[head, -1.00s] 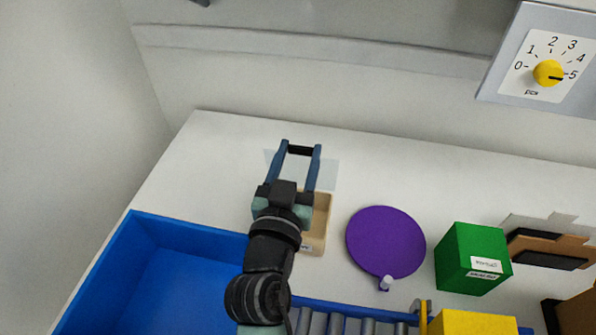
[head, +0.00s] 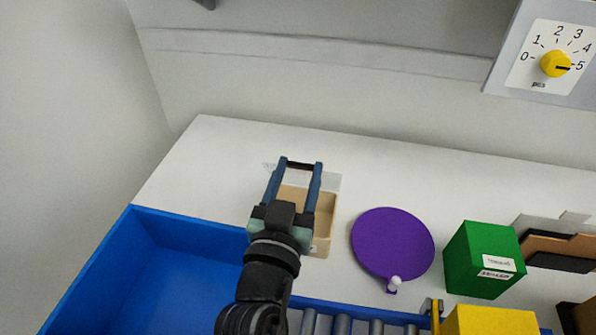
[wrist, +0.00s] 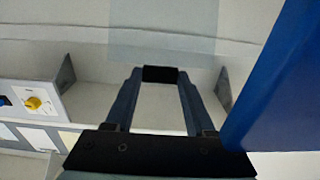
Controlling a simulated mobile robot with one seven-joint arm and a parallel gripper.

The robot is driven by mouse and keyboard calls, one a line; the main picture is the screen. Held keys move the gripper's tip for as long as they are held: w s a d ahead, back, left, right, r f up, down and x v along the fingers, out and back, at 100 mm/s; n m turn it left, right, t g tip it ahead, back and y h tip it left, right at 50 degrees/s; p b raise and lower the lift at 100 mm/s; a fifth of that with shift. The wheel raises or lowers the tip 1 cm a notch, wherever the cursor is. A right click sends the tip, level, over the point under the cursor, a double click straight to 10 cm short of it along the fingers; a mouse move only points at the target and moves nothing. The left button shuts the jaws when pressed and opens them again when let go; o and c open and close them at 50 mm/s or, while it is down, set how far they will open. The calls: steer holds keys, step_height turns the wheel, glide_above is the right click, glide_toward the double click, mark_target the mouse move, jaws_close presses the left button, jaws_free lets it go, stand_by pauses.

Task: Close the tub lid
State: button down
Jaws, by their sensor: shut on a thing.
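The tub (head: 325,232) is a small beige open box on the white counter, partly hidden behind my arm and gripper. Its lid (head: 331,182) is a clear, faint panel at the tub's far side, standing open and tilted. My gripper (head: 301,165) reaches over the tub from the near side, with its two blue fingers' black tips at the lid. It is shut on the lid. In the wrist view my gripper (wrist: 161,74) has its tips together, and the see-through lid (wrist: 160,35) spreads beyond them. The exact grip point is hard to see.
A purple disc (head: 392,243) with a white-knobbed tab and a green box (head: 483,260) stand to the right. A blue bin (head: 165,275) lies at the front left, with rollers and a yellow box (head: 490,321) in front. A dial panel (head: 551,55) hangs at the upper right.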

steer(key=shift+f, duration=0.55)
steer(key=shift+c, duration=1.2)
jaws_free()
steer(key=shift+w, duration=0.1)
steer(key=shift+r, duration=0.25)
step_height(320, 180, up, 10)
steer(key=p, duration=0.2)
